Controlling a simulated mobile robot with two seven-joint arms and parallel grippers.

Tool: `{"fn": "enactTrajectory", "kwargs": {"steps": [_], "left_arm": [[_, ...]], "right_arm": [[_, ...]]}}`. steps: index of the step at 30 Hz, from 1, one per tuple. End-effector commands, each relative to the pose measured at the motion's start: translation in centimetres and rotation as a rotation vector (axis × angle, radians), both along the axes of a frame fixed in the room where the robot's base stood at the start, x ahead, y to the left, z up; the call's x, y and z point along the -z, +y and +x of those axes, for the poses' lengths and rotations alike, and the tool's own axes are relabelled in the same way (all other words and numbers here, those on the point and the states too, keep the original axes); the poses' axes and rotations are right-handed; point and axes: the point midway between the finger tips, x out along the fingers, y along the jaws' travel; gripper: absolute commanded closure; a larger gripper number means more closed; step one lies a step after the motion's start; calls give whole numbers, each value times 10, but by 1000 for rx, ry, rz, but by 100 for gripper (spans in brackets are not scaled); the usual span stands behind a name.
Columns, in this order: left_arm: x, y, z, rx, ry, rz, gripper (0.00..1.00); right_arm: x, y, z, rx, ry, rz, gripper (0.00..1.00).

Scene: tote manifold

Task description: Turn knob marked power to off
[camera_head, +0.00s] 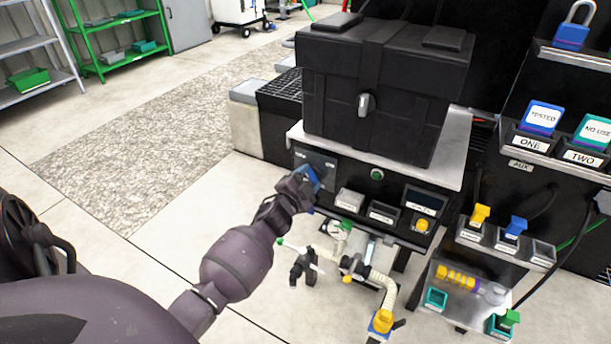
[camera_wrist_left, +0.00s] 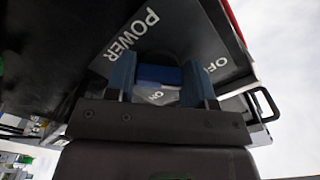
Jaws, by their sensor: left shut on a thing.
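The power panel (camera_head: 315,160) is on the front left of the black bench unit. In the left wrist view it is a dark plate (camera_wrist_left: 100,40) marked "POWER", with "OFF" to the right and "ON" near the knob. The blue knob (camera_wrist_left: 158,75) sits between the two blue fingers of my left gripper (camera_wrist_left: 158,90), which is shut on it. In the head view my left gripper (camera_head: 308,178) reaches the panel from the left and hides most of the knob. Where the knob points is hard to tell. My right gripper is not in view.
A large black case (camera_head: 375,85) stands on the bench top above the panel. A yellow button (camera_head: 421,225) and a green button (camera_head: 376,174) are to the right. Hoses and a gauge (camera_head: 335,229) hang below. The floor to the left is clear.

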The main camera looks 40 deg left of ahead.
Motion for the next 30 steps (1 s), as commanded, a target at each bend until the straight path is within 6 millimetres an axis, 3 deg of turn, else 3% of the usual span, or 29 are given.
{"fn": "enactTrajectory", "kwargs": {"steps": [10,26,27,30], "left_arm": [[0,-1,0,0,-32,-128,75],[1,-1,0,1,-35,-150,75],[1,-1,0,1,-35,-151,46],[1,-1,0,1,-35,-150,31]], "right_arm": [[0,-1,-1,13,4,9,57],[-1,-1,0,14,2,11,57],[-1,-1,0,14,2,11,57],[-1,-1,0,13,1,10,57]]}}
